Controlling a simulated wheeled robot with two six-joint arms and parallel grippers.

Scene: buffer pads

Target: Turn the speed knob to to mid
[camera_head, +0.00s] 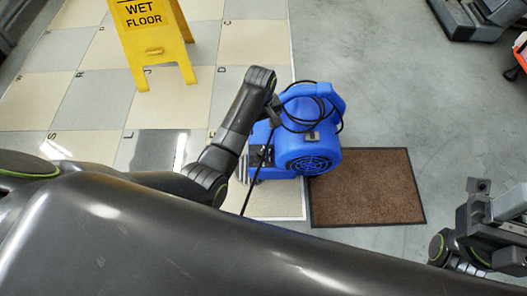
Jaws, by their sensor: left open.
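A blue floor blower (312,145) with a round grille and a coiled black cord stands at the centre, across the edge of the tiles and a brown mat. A dark panel (262,155) shows on its left side; the speed knob cannot be made out, and its setting cannot be read. My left arm rises in front of the blower's left side and bends at the top. My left gripper (272,108) is small and dark there, open, close to the blower; whether it touches cannot be told. My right gripper (480,200) is at the lower right, away from the blower, its jaws unclear.
A yellow wet floor sign (152,35) stands on the tiles at the upper left. The brown mat (366,187) lies right of and below the blower. A dark machine (470,18) is at the top right, with an orange item (521,52) below it. Grey floor between is clear.

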